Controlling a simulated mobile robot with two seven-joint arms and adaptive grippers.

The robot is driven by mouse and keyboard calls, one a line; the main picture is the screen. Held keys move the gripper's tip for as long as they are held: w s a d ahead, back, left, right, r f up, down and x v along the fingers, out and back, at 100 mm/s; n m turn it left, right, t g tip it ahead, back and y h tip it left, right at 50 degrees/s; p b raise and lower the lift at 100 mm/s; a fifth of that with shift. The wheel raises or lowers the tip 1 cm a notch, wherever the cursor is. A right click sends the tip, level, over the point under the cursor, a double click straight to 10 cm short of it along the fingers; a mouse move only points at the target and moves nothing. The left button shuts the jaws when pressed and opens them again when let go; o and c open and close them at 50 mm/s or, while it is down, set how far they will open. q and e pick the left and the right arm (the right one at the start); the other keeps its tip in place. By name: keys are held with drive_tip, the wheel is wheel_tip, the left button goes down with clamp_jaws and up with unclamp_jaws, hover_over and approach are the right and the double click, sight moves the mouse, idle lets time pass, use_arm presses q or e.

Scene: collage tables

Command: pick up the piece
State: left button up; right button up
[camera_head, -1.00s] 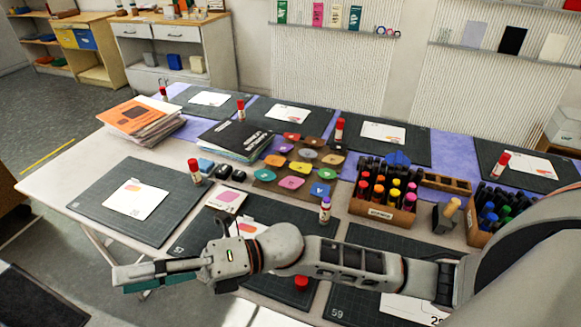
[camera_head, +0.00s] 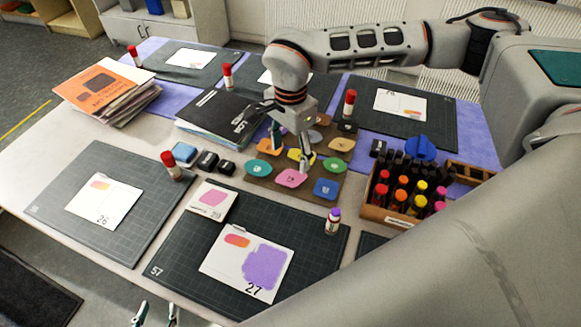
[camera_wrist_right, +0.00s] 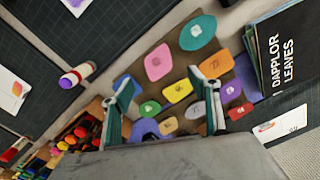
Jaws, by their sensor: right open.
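Several coloured pieces lie on a brown board (camera_head: 258,187) in the middle of the table. They include a teal piece (camera_head: 257,168), a pink piece (camera_head: 291,178), a blue piece (camera_head: 326,188) and a green piece (camera_head: 341,144). My right gripper (camera_head: 290,148) is open and points down over the board. In the right wrist view its spread fingers (camera_wrist_right: 160,82) straddle a yellow piece (camera_wrist_right: 178,91) and the pink piece (camera_wrist_right: 158,62); I see nothing held. I cannot tell its exact height. My left gripper (camera_head: 156,314) is at the bottom edge, fingertips apart and empty.
A stack of dark books (camera_head: 215,118) stands close left of the board. A marker box (camera_head: 388,216) is to its right. A glue stick (camera_head: 332,222) stands on the front mat (camera_head: 190,250). Upright glue sticks stand behind.

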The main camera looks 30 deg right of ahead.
sight(292, 177)
wheel_tip(292, 177, down, 3)
drive_tip(key=shift+s+r, duration=0.15)
drive_tip(key=shift+r, duration=0.05)
drive_tip(key=shift+d+f+p, duration=0.1)
drive_tip(key=shift+f+p, duration=0.2)
drive_tip(key=shift+f, duration=2.15)
drive_tip(key=shift+f, duration=0.25)
drive_tip(key=c, duration=0.8)
